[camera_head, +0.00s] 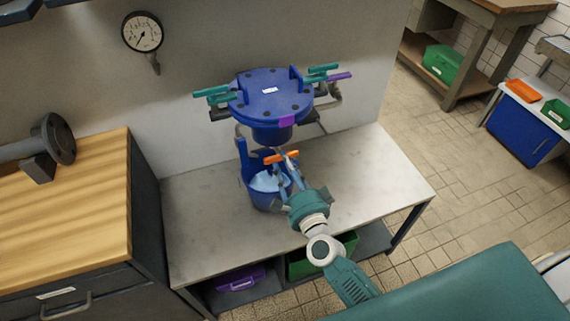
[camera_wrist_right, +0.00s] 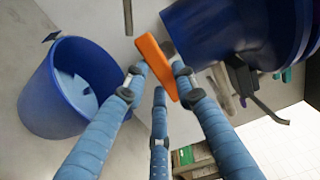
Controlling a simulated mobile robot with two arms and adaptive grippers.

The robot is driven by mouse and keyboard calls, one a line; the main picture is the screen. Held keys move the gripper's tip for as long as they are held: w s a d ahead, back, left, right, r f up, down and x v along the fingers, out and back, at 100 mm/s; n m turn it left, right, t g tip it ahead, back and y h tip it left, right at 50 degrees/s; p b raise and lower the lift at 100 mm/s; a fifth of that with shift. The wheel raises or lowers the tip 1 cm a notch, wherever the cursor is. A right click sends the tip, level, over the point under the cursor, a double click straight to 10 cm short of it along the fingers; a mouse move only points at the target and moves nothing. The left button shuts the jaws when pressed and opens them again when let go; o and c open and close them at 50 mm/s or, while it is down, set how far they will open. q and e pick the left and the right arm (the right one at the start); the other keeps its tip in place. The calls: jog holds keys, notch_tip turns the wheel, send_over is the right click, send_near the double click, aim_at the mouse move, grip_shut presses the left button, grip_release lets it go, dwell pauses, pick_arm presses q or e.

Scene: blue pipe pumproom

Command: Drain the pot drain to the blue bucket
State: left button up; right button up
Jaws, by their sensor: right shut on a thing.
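The blue pot (camera_head: 270,103), with a bolted round lid, is mounted above the metal bench. Its orange drain handle (camera_head: 280,157) is below it, and shows large in the wrist view (camera_wrist_right: 156,66). The blue bucket (camera_head: 264,202) stands upright on the bench below the pot, with light blue liquid in it; it also shows at left in the wrist view (camera_wrist_right: 38,95). My right gripper (camera_head: 285,163) is shut on the orange handle, its fingers around it, beside the bucket. The drain outlet is hidden. My left gripper is out of view.
Teal valve handles (camera_head: 212,94) stick out left and right of the pot. A pressure gauge (camera_head: 142,33) hangs on the wall. A wooden-topped cabinet (camera_head: 70,220) stands left. Purple (camera_head: 240,279) and green bins sit under the bench. The bench's right end is clear.

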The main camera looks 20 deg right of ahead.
jog(key=o, duration=1.2)
jog(key=shift+c, duration=0.2)
jog(key=s, duration=1.2)
jog(key=shift+d, duration=0.2)
jog(key=s+f+n+g, duration=0.3)
jog(key=s+f+n, duration=0.1)
jog(key=f, duration=0.7)
jog(key=s+f+n+g+y, duration=0.1)
jog(key=s+f+n+g, duration=0.25)
jog(key=f, duration=0.85)
jog(key=s+f+n+g, duration=0.2)
jog(key=s+f+n, duration=0.25)
jog(key=f, duration=0.65)
jog(key=s+d+f+n+g, duration=0.2)
jog(key=s+f, duration=0.3)
jog(key=s, duration=0.3)
jog(key=s+d+f+n+g+h, duration=0.1)
jog(key=s+f+n+g, duration=0.2)
jog(key=s, duration=0.6)
jog(key=s+d+f+n+g, duration=0.2)
jog(key=s+f+n+g, duration=0.1)
jog(key=s+f, duration=0.5)
jog(key=shift+s+d+n+h, duration=0.3)
jog(key=shift+s, duration=0.1)
